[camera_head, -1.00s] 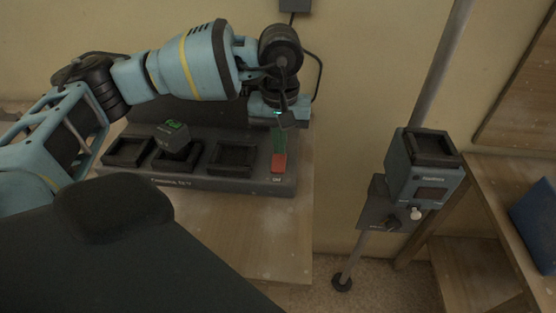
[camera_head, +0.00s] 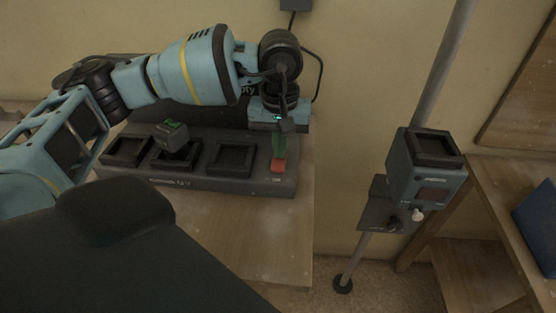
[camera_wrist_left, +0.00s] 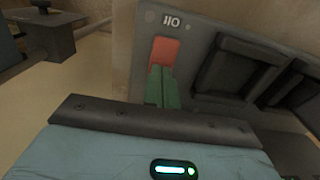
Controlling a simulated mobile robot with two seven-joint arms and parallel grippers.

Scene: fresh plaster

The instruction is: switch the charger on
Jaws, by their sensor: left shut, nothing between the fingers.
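The charger (camera_head: 222,185) is a dark grey box on the bench, with three square bays along its top. My left gripper (camera_head: 287,125) is shut and empty. In the left wrist view the gripper's own body covers the lower part of the picture. My right gripper is not in view.
A dark battery with a green top (camera_head: 172,136) stands in the middle bay. A blue-grey device (camera_head: 428,182) is mounted on a slanted pole to the right. A wooden shelf (camera_head: 480,270) stands farther right. Bare bench (camera_head: 250,230) lies in front of the charger.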

